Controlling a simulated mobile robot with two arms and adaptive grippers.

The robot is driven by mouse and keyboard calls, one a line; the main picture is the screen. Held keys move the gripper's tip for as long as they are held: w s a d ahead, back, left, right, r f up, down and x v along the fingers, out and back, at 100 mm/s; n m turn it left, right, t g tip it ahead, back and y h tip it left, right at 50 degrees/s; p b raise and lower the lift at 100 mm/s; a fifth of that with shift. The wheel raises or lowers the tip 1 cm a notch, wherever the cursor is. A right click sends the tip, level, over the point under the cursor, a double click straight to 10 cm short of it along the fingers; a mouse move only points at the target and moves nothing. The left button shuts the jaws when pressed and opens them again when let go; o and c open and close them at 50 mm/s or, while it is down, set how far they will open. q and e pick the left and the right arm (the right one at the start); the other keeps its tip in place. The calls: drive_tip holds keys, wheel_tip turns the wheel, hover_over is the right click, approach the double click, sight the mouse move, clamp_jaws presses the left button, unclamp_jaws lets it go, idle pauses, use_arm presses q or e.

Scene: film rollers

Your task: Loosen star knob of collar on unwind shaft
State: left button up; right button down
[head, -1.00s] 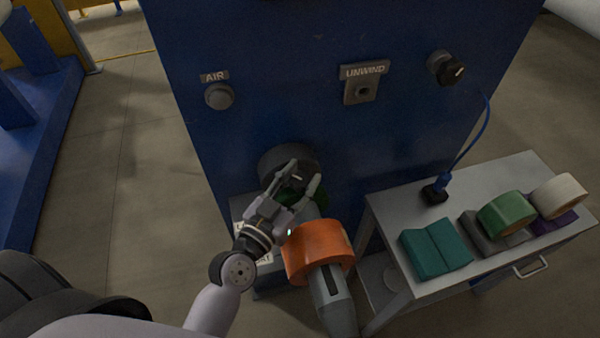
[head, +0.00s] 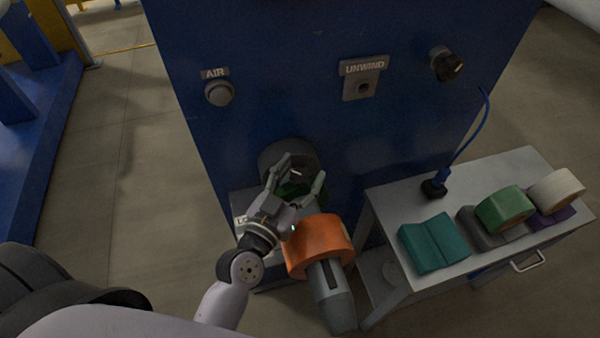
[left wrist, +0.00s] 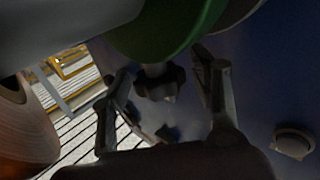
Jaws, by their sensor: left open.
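The grey unwind shaft (head: 333,300) juts from the blue machine panel and carries an orange roll (head: 318,243) near its outer end. Behind it, the green collar (head: 288,189) is partly hidden by my left gripper (head: 302,168). In the left wrist view the green collar (left wrist: 165,38) crosses the top, and the dark star knob (left wrist: 160,83) hangs below it on a short stem. My left gripper (left wrist: 165,72) is open, with one finger on each side of the knob. I see no clear finger contact with it. My right gripper is not in view.
The panel bears an AIR button (head: 219,93), an UNWIND plate (head: 362,84) and a black switch (head: 446,64). A grey cart (head: 400,197) at right holds teal blocks (head: 434,243), a green roll (head: 504,209) and a white roll (head: 556,188).

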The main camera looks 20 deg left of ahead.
use_arm(q)
drive_tip(key=shift+s, duration=0.2)
drive_tip(key=s+a, duration=0.2)
drive_tip(key=s, duration=0.9)
drive_tip(key=shift+s, duration=0.25)
drive_tip(key=shift+c, duration=0.2)
